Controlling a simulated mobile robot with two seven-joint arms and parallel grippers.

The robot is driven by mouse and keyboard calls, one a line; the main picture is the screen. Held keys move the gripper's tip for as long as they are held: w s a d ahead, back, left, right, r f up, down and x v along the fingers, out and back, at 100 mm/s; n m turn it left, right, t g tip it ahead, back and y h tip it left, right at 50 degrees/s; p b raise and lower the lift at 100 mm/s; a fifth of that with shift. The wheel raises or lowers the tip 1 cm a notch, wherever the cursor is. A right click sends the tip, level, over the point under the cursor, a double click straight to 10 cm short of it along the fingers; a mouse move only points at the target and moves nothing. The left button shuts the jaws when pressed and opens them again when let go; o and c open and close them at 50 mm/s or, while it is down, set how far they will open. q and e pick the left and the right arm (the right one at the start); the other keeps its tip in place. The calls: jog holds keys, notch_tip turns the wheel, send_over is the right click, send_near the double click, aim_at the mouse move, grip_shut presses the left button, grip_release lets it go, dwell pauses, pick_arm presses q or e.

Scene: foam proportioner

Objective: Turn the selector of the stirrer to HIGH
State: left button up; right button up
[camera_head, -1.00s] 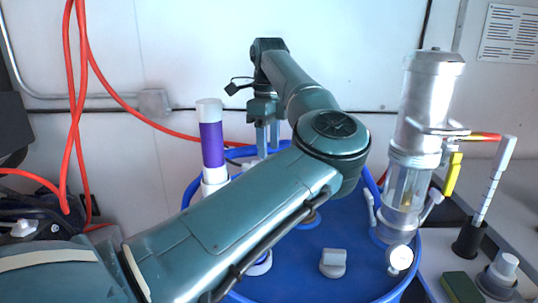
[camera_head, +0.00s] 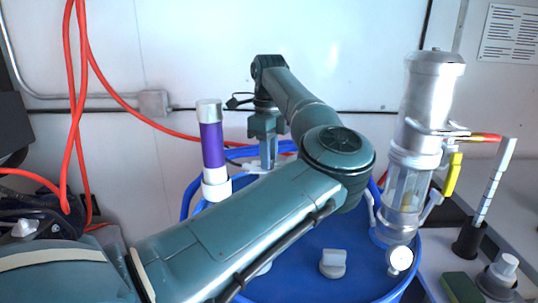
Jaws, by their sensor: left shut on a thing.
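My left arm crosses the blue drum from the lower left and bends back toward the wall. My left gripper (camera_head: 268,162) points down at the drum's back edge, its fingers close together. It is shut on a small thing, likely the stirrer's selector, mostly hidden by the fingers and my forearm. A small white part (camera_head: 251,168) shows just left of the fingertips. I cannot read any HIGH mark or the selector's setting. A purple cylinder with white ends (camera_head: 212,145) stands upright left of the gripper. My right gripper is not in view.
The blue drum (camera_head: 300,283) carries a grey knob-like fitting (camera_head: 333,263) in front. A tall silver cylinder (camera_head: 432,100) with a yellow-handled valve (camera_head: 453,175) and a round gauge (camera_head: 400,258) stands at right. Red hoses (camera_head: 75,100) hang at left. My forearm hides the drum's middle.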

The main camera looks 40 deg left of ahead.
pick_arm(q)
grip_shut()
jog(key=m+b, duration=0.1)
jog(key=m, duration=0.4)
jog(key=m+b, duration=0.1)
jog(key=m, duration=0.5)
jog(key=shift+m+b, duration=0.35)
jog(key=shift+m, duration=0.05)
dwell(0.4)
jog(key=o, duration=0.7)
grip_release()
jog(key=shift+o, duration=0.2)
